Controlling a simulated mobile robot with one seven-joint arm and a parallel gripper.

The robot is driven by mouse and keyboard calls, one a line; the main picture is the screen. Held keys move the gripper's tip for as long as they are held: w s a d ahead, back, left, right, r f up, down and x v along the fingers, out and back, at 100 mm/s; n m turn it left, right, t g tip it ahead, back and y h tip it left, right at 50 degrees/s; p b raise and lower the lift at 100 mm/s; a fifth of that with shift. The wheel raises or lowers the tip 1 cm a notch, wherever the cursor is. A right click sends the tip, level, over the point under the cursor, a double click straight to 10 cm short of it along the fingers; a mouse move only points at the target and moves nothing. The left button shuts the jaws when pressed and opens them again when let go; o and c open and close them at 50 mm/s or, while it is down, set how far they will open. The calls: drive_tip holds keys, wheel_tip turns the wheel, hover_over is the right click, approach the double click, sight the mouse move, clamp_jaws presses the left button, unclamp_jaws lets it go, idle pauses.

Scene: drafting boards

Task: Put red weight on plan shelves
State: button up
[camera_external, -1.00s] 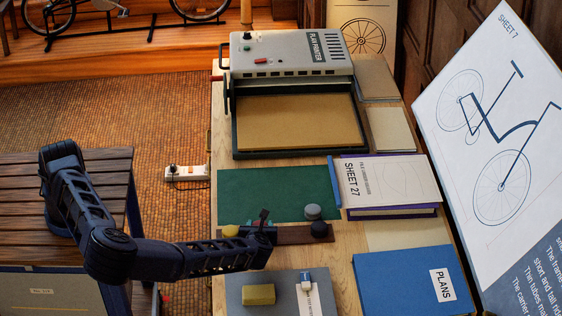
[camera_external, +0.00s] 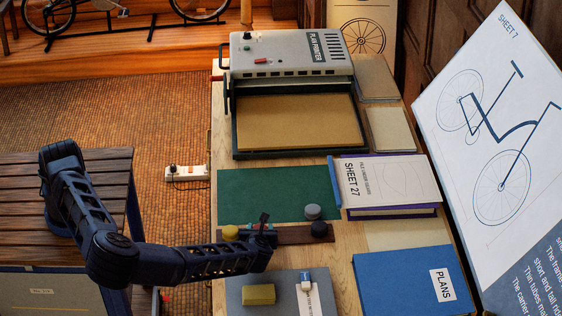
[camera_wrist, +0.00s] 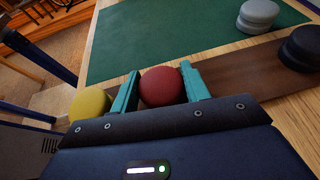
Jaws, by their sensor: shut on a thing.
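The red weight (camera_wrist: 161,86) is a round, dull red piece between the two teal fingers of my gripper (camera_wrist: 161,92) in the wrist view. The fingers touch it on both sides. It is at the brown strip (camera_wrist: 226,77); I cannot tell whether it still rests on it. In the external view my gripper (camera_external: 262,232) is over this strip, and the red weight is hidden there. I cannot make out any plan shelves in either view.
A yellow weight (camera_wrist: 91,104) is close left of my gripper. A grey weight (camera_external: 313,211) and a black weight (camera_external: 319,229) stand to its right. A green mat (camera_external: 262,195) lies behind, mostly bare. The printer (camera_external: 285,54) is farther back; the PLANS folder (camera_external: 400,280) lies front right.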

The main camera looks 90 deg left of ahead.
drive_tip(key=o, duration=1.5)
drive_tip(key=v, duration=1)
drive_tip(key=shift+d+r, duration=0.15)
drive_tip(key=shift+d, duration=0.2)
